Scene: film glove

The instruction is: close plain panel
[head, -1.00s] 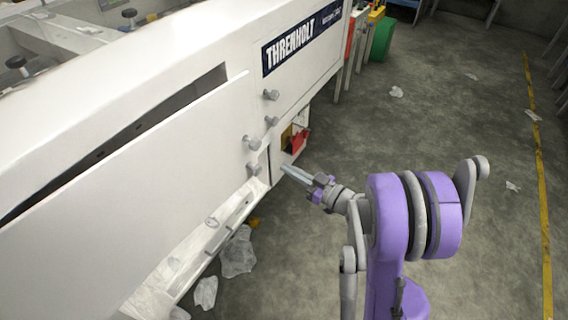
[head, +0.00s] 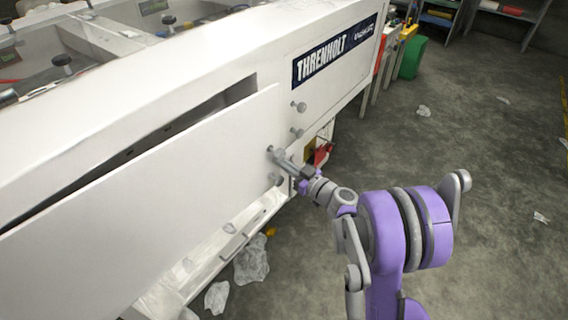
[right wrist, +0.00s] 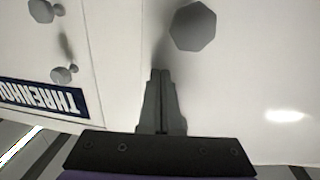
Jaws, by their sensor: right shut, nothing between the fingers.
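The plain panel (head: 150,190) is the large blank white sheet on the side of the white machine in the head view. It stands ajar, with a long dark gap along its top edge. My right gripper (head: 275,155), on the purple arm, is shut and empty at the panel's right end, by its knobs. In the right wrist view the shut fingers (right wrist: 160,75) point at the plain panel (right wrist: 240,80) near its seam, below a grey knob (right wrist: 192,25). I cannot tell whether they touch it. My left gripper is not in view.
The neighbouring panel with the THRENHOLT label (head: 335,55) has grey knobs (head: 298,107). A lower ledge (head: 235,235) runs under the panel. Crumpled plastic (head: 252,260) lies on the floor. A green bin (head: 412,58) stands behind. The floor to the right is mostly clear.

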